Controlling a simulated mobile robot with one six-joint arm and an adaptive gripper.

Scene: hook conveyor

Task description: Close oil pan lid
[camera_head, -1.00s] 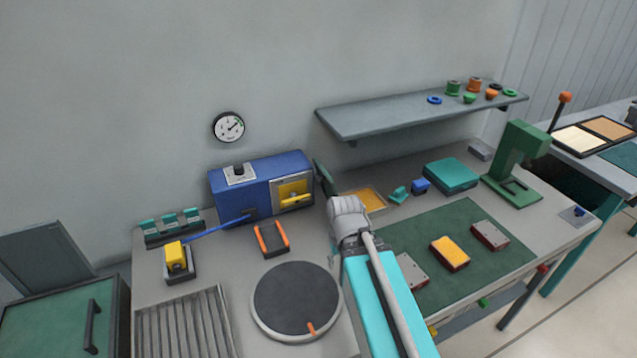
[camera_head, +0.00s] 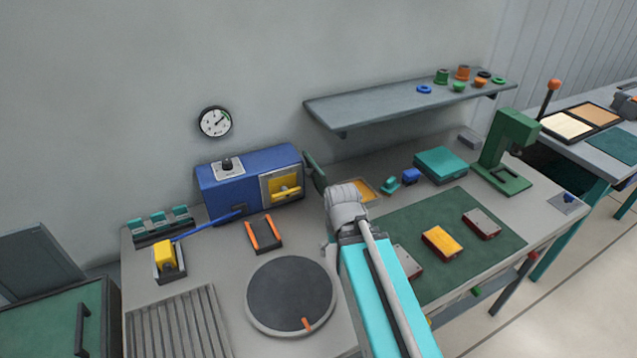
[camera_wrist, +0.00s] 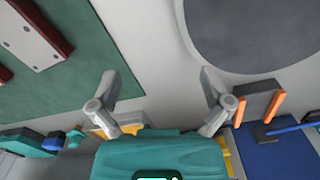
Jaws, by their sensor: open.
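A shallow pan with an orange-yellow inside (camera_head: 365,188) sits at the back of the bench, partly hidden behind my wrist. A dark green lid (camera_head: 315,172) stands raised at its left side, beside the blue machine. My gripper is in front of the pan in the head view, its fingers mostly hidden by my arm. In the wrist view my gripper (camera_wrist: 158,85) is open and empty, fingers spread over bare grey bench. Yellow parts show behind the gripper body there; I cannot tell whether they belong to the pan.
The blue machine (camera_head: 225,188) stands left of the lid. A round dark plate (camera_head: 290,290) and an orange-handled holder (camera_head: 264,234) lie left of my arm. A green mat (camera_head: 450,265) with several blocks lies right. A shelf (camera_head: 390,105) overhangs the back.

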